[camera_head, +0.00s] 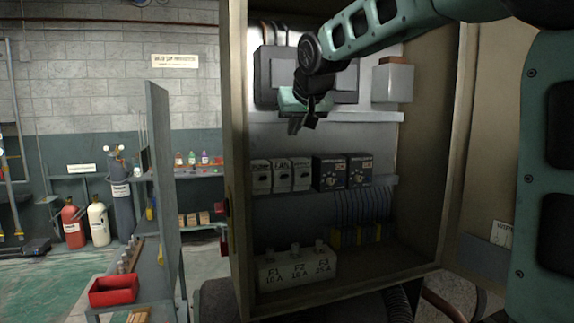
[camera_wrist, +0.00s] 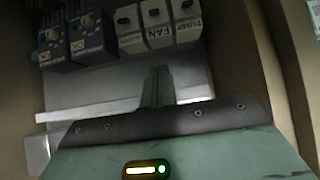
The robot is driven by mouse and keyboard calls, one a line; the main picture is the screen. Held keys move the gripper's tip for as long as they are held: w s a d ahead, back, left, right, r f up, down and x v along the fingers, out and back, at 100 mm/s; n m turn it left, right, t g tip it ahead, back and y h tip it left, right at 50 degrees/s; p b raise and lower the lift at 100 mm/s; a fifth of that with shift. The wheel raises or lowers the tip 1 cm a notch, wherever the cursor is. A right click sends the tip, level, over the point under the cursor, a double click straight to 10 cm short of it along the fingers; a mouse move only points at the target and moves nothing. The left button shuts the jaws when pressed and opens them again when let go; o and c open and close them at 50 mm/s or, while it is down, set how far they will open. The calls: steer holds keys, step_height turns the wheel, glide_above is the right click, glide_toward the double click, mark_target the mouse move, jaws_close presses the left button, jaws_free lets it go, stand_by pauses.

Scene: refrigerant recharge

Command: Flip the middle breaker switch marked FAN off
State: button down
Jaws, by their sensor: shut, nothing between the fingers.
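The FAN breaker (camera_head: 281,176) is the middle one of three pale breakers in a row on the cabinet's middle rail. It also shows in the wrist view (camera_wrist: 157,24), upside down, with a dark switch in its face; I cannot tell the switch's position. The PUMP breaker (camera_head: 260,177) is on its left in the head view, and another pale breaker (camera_head: 301,174) on its right. My gripper (camera_head: 302,124) is shut and empty inside the cabinet, above the breakers and apart from them. Its dark fingers (camera_wrist: 157,88) point toward the breaker row in the wrist view.
Two dark dial modules (camera_head: 343,171) sit right of the breakers, with blue wires below. A fuse block (camera_head: 295,268) with several fuses stands on the cabinet floor. A dark box (camera_head: 340,78) is behind my arm. The cabinet's side walls (camera_head: 236,150) bound the space.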

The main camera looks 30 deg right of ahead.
steer(key=p, duration=0.4)
glide_above(284, 177)
steer(key=w+d, duration=0.1)
step_height(284, 177, down, 7)
steer(key=shift+w, duration=0.15)
steer(key=shift+s+a+f, duration=0.2)
steer(key=shift+s+f, duration=0.6)
steer(key=shift+f, duration=0.25)
steer(key=shift+s+f, duration=0.2)
steer(key=shift+f, duration=0.4)
steer(key=shift+f+b, duration=0.25)
steer(key=shift+b, duration=0.95)
steer(key=shift+b, duration=0.4)
steer(key=shift+s+a+r+t, duration=0.1)
steer(key=shift+t, duration=0.2)
steer(key=shift+b, duration=0.45)
